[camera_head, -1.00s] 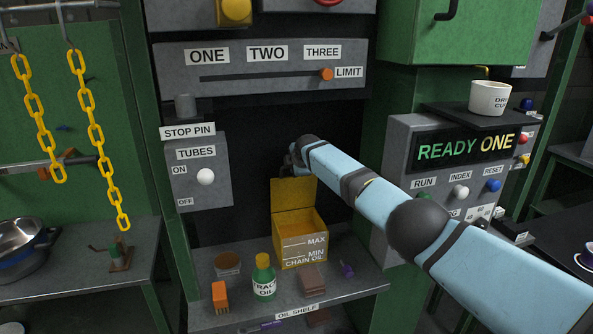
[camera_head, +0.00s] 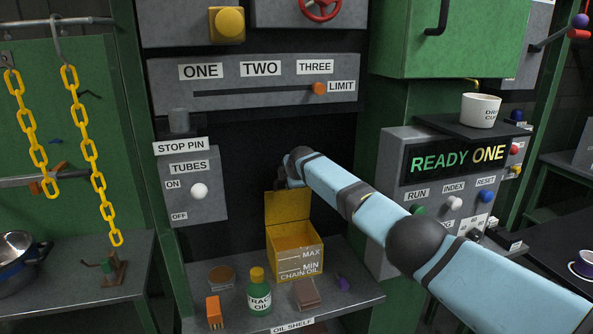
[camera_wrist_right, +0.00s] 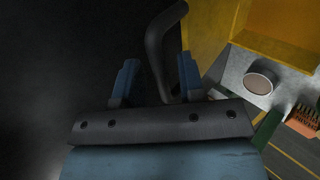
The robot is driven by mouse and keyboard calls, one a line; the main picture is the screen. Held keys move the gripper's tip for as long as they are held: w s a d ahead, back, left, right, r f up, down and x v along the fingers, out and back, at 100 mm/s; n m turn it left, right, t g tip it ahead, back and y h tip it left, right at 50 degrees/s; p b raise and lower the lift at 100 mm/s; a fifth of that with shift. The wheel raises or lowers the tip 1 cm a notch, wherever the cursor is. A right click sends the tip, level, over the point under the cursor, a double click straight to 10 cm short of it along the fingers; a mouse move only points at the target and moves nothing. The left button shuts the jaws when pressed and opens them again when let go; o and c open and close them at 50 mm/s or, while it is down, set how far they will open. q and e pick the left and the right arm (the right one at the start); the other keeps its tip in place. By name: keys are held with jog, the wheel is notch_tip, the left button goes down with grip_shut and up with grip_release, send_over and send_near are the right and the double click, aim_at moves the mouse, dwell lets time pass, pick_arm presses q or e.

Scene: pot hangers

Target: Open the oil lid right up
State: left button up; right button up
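The yellow chain oil box (camera_head: 296,262) stands on the oil shelf with its top open. Its yellow lid (camera_head: 287,206) stands about upright at the back edge of the box; the lid or box wall also shows as a yellow panel in the right wrist view (camera_wrist_right: 213,30). A dark curved handle (camera_wrist_right: 158,45) reaches between the fingers of my right gripper (camera_wrist_right: 156,72), closer to the right finger. The fingers are spread apart. In the head view my right gripper is behind the lid's top, mostly hidden. My left gripper is not in view.
On the oil shelf (camera_head: 350,298) stand a green oil bottle (camera_head: 259,294), an orange brush (camera_head: 214,312), a brown block (camera_head: 305,294) and a round tin (camera_head: 221,277). A stop pin panel (camera_head: 195,190) is at left, a control panel (camera_head: 450,180) at right. Yellow chains (camera_head: 90,150) hang far left.

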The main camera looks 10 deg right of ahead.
jog(key=v, duration=1.3)
jog(key=shift+s+d, duration=0.15)
jog(key=shift+d, duration=0.05)
jog(key=s+a+f+m+y+p, duration=0.1)
jog(key=s+a+f+m, duration=0.1)
jog(key=s+f, duration=0.65)
jog(key=s+a+f+m+y, duration=0.15)
jog(key=s+f, duration=0.35)
jog(key=f, duration=0.6)
jog(key=s+a+f+m+y+p, duration=0.1)
jog(key=s+a+f+m, duration=0.2)
jog(key=s+f, duration=0.55)
jog(key=s+d+f+m, duration=0.2)
jog(key=s+f+m, duration=0.1)
jog(key=s, duration=0.7)
jog(key=s+d+f+m+t+p, duration=0.1)
jog(key=s+d+f+m, duration=0.1)
jog(key=s, duration=0.9)
jog(key=s+d+f+m, duration=0.2)
jog(key=s+f+m, duration=0.2)
jog(key=s, duration=0.7)
jog(key=shift+d+f+h, duration=0.3)
jog(key=shift+h, duration=0.15)
